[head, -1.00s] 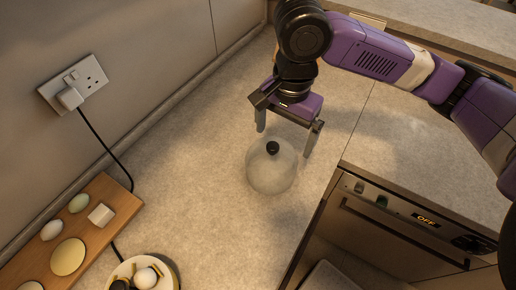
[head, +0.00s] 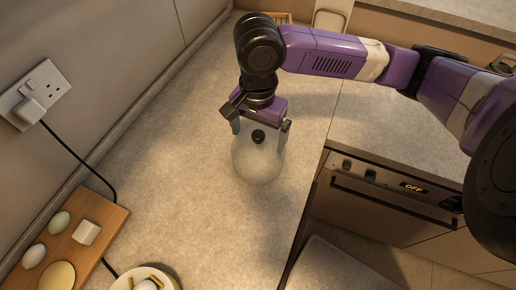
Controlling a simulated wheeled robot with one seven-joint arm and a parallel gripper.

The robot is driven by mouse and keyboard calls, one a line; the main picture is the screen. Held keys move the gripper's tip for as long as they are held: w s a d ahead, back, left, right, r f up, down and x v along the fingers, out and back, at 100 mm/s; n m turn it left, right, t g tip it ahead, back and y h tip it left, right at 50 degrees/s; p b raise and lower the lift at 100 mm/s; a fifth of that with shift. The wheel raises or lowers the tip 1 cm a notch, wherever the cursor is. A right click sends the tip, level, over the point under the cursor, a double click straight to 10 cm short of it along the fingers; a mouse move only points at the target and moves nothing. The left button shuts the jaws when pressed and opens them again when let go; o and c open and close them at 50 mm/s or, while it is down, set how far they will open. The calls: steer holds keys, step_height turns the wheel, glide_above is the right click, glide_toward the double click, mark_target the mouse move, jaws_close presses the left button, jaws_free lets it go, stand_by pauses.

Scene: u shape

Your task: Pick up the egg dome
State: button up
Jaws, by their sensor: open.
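The egg dome (head: 259,163) is a clear, rounded cover with a black knob on top. It stands on the beige countertop near the counter's front edge, in the middle of the head view. My gripper (head: 260,133) points down over it, open, with one finger to the left of the knob and the other to the right. The fingers look close to the dome's upper part. I cannot tell whether they touch it. The lower end of the right finger is hard to make out against the dome.
A wooden board (head: 108,222) with eggs and a white block lies at the lower left. A round egg cooker (head: 120,284) is cut off at the bottom edge. A socket with a plug (head: 36,97) is on the left wall. An oven (head: 390,195) is to the right.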

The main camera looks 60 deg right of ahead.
steer(key=shift+s+f, duration=0.1)
steer(key=shift+f, duration=0.05)
jaws_close()
stand_by(0.4)
